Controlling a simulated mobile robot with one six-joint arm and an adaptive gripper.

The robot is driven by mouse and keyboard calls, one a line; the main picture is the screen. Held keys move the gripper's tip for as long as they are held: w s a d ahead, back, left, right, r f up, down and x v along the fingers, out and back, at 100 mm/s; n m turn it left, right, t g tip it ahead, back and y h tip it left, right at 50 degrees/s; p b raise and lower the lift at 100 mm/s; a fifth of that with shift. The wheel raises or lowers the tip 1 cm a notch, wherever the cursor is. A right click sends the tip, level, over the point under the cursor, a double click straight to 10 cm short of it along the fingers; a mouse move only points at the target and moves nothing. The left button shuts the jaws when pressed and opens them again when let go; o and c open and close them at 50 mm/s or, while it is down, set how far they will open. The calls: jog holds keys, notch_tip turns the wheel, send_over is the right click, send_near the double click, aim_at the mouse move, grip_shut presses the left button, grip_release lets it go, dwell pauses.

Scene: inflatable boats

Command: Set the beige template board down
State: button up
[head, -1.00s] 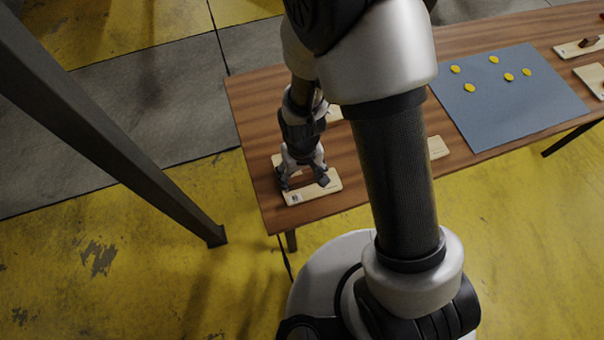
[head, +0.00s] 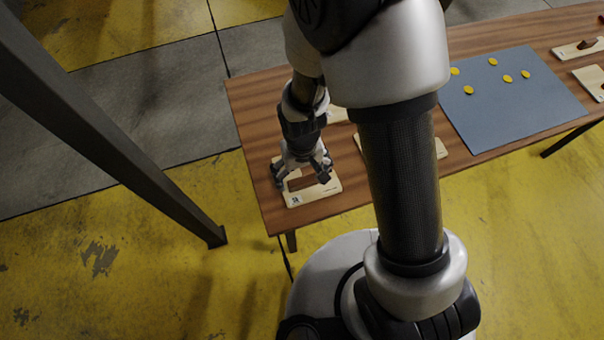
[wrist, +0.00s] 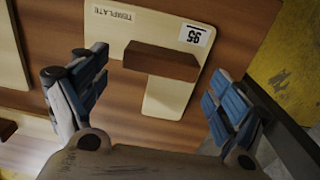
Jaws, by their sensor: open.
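The beige template board (head: 316,194) lies flat on the brown wooden table near its left front corner. In the wrist view the board (wrist: 170,97) shows the word TEMPLATE, a white label and a raised brown block handle (wrist: 160,62) across its middle. My gripper (head: 300,180) is just above the board in the head view. In the wrist view my gripper (wrist: 155,85) is open, its blue-padded fingers apart on either side of the handle, with nothing between them touching. The gripper hides part of the board in the head view.
The wooden table (head: 260,110) carries a blue-grey mat (head: 510,105) with several yellow discs. Other beige boards lie nearby (head: 440,148) and at the far right (head: 577,48). A dark post (head: 110,130) stands left of the table.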

notch_tip(320, 180, up, 10)
jog(key=p, duration=0.3)
notch_tip(320, 180, up, 8)
jog(key=r+t, duration=0.1)
send_over(302, 177)
jog(key=d, duration=0.3)
jog(key=s+d+r+m+t, duration=0.1)
jog(key=s+d+r, duration=0.3)
jog(key=r, duration=0.3)
jog(key=s+d+r+m+t, duration=0.2)
jog(key=s+d+r, duration=0.3)
jog(key=s+r, duration=0.2)
jog(key=shift+r+t, duration=0.3)
jog(key=shift+r, duration=0.35)
